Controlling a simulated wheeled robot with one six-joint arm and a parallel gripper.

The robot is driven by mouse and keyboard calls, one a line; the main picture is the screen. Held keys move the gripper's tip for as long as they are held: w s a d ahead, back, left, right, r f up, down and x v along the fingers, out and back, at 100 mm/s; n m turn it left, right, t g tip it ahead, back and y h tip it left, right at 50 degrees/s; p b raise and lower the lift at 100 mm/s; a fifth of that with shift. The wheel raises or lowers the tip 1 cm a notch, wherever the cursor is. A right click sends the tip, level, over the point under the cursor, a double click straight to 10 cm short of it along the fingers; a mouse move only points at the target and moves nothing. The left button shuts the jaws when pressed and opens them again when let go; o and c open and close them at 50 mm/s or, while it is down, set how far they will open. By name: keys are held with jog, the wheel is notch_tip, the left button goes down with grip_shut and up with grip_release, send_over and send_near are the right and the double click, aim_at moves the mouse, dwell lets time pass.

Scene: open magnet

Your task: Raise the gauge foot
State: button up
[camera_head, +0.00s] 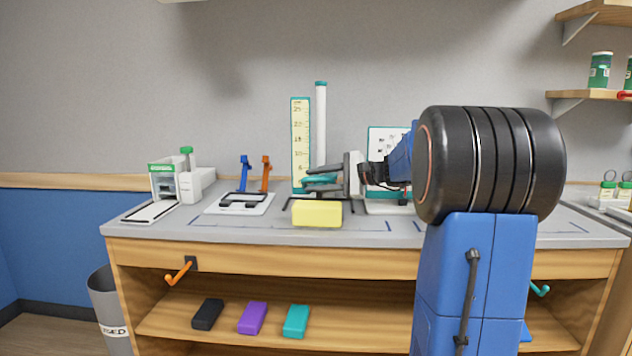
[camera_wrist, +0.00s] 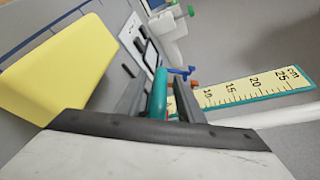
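The height gauge stands at the back middle of the bench, with a yellow scale (camera_head: 300,140) and a white post (camera_head: 321,125); the scale also shows in the wrist view (camera_wrist: 255,92). The gauge foot, a teal bar (camera_head: 318,181), sits low beside the scale, above the yellow block (camera_head: 317,214). My gripper (camera_head: 312,180) comes in from the right, with one dark finger above the foot and one below. In the wrist view, the teal bar (camera_wrist: 158,95) lies between the fingers, with a gap seen at one side. The foot's far end is partly hidden.
A green-and-white device (camera_head: 165,180) and a white plate with blue and orange levers (camera_head: 240,203) stand to the left. A white board (camera_head: 385,140) stands behind my arm. Coloured blocks lie on the shelf below.

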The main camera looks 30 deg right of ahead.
grip_shut()
notch_tip(320, 180, up, 23)
jog(key=shift+f, duration=0.2)
dwell(0.4)
grip_release()
jog(key=v, duration=1.7)
jog(key=shift+s, duration=0.2)
jog(key=shift+d, duration=0.1)
